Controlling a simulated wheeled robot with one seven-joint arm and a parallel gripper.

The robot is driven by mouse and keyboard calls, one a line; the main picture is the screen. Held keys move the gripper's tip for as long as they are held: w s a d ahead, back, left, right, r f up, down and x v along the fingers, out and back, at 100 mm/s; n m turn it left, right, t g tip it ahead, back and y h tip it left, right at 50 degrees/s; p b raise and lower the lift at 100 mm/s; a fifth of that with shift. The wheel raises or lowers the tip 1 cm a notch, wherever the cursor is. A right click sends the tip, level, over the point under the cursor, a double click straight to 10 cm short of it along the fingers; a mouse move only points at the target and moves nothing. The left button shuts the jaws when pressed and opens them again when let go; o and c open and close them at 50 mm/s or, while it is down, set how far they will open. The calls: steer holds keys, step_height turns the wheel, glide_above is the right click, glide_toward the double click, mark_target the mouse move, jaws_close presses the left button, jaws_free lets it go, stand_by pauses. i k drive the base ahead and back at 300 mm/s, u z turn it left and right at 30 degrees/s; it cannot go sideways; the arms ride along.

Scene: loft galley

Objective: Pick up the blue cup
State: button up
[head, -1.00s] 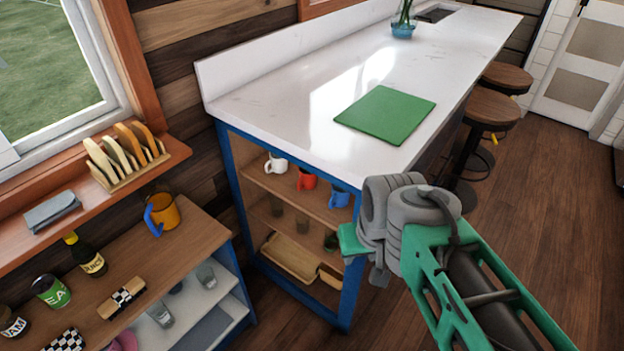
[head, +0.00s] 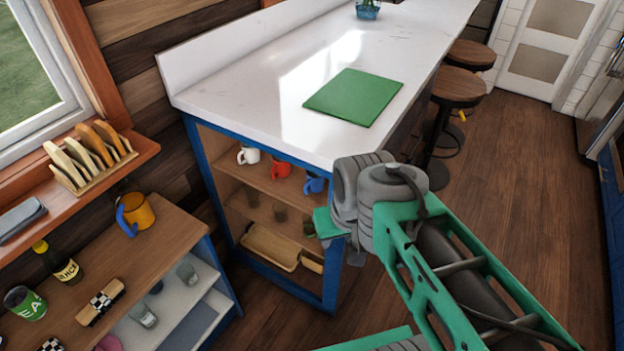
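The blue cup (head: 315,183) stands on the upper shelf of the open-ended blue island cabinet, at the right end of a row with a red cup (head: 281,168) and a white cup (head: 248,154). My arm reaches in from the lower right, and its grey wrist is just right of the blue cup in the picture. My gripper (head: 328,225) shows only as a green part at the wrist's left side, below the cup in the picture. Its fingertips cannot be made out, and I see nothing held.
A white countertop (head: 240,90) with a green board (head: 353,97) overhangs the shelves. The cabinet's blue frame (head: 333,275) edges the opening. A lower shelf holds glasses, with a wooden tray (head: 270,247) beneath. A low wooden shelf unit (head: 170,245) stands left. Open floor lies right.

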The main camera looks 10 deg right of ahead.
mark_target(315, 183)
steer(key=u, duration=1)
steer(key=i, duration=1.2)
steer(key=u, duration=0.7)
